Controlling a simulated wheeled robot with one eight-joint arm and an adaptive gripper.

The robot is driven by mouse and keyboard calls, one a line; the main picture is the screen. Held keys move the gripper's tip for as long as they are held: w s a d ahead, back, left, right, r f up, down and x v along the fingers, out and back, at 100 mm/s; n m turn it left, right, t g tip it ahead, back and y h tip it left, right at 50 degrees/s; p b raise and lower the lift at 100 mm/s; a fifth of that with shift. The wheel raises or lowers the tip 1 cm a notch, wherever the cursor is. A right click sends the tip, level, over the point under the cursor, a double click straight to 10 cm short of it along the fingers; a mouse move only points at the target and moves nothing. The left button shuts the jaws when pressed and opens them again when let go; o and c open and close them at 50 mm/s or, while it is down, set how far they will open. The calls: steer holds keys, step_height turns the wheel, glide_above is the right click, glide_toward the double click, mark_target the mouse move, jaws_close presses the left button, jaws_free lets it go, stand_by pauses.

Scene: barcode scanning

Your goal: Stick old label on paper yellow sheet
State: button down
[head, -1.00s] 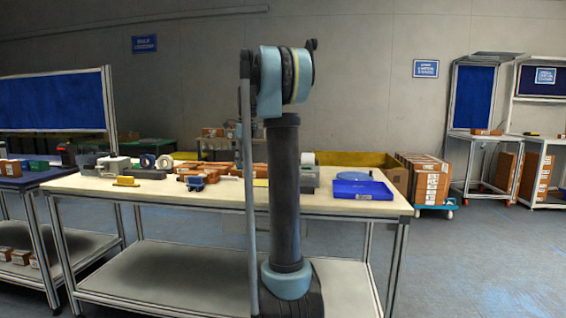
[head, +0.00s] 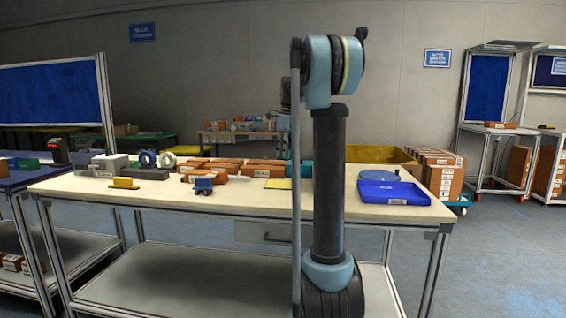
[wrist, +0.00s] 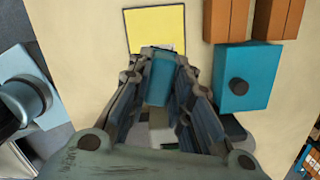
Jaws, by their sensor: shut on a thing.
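The yellow sheet (wrist: 155,27) lies flat on the cream table in the wrist view, just beyond my fingertips. In the head view the yellow sheet (head: 278,184) shows near the table's front, left of my arm. My gripper (wrist: 160,52) is closed down near the sheet's lower edge. A small pale piece, seemingly the old label (wrist: 167,46), shows at the fingertips, mostly hidden by them. I cannot tell whether it touches the sheet. A teal part shows between the fingers. The head view hides my gripper behind my arm.
A teal box with a dark knob (wrist: 247,77) stands close right of my gripper, with brown boxes (wrist: 228,20) beyond it. A blue tray (head: 393,192) is at the table's right. A small blue device (head: 204,185) lies left of the sheet.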

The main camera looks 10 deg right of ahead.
mark_target(283, 159)
steer(key=f, duration=0.4)
steer(key=shift+w+a+f, duration=0.15)
steer(key=shift+a, duration=0.05)
steer(key=shift+f, duration=2.9)
steer(key=shift+f, duration=0.6)
steer(key=shift+r, duration=3.5)
